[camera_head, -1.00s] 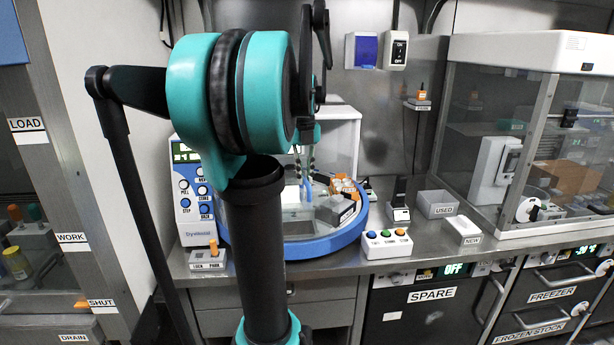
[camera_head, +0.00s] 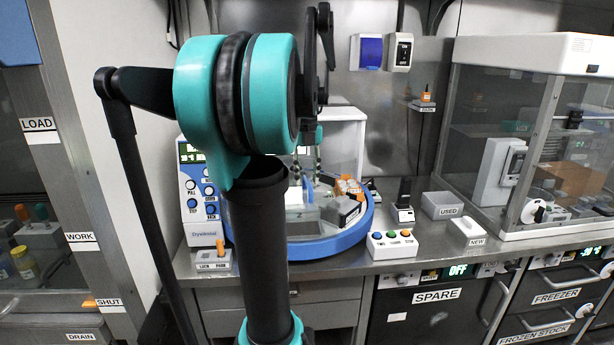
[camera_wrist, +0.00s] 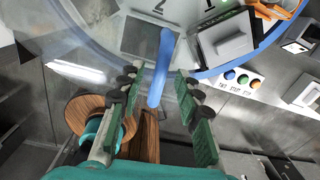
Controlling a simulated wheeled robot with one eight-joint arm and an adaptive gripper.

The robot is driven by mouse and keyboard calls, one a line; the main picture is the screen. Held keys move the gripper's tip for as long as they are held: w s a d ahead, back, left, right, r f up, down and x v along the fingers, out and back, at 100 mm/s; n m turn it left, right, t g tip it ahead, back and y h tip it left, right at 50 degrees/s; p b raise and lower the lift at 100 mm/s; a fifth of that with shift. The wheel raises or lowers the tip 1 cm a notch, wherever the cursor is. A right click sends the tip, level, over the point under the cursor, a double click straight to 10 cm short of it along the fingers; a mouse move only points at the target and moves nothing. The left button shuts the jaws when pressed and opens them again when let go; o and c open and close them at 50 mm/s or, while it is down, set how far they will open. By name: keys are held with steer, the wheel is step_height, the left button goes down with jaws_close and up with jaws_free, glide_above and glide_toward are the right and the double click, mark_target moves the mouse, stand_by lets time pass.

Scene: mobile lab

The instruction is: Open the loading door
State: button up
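A bench instrument with a clear enclosure stands on a round blue base (camera_head: 335,244); I take its clear front to be the loading door. An upright blue bar (camera_wrist: 161,68), which looks like a handle, shows in the wrist view in front of it. My gripper (camera_wrist: 159,82) is open, its green-padded fingers on either side of the bar with visible gaps. I cannot tell how deep the bar sits between them. In the head view my gripper (camera_head: 307,166) is partly hidden by my arm, in front of the enclosure. The clear front appears closed, but its edges are unclear.
A control panel (camera_head: 200,195) stands left of the enclosure. To the right are a three-button box (camera_head: 392,245), a USED tray (camera_head: 441,205) and a glass cabinet (camera_head: 530,140). Another cabinet at far left carries a LOAD label (camera_head: 38,124). Brown wood-like parts (camera_wrist: 148,135) show near my fingers.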

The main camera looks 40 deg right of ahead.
steer(key=shift+r, duration=0.1)
step_height(320, 180, up, 12)
stand_by(0.5)
steer(key=shift+a, duration=0.1)
stand_by(0.4)
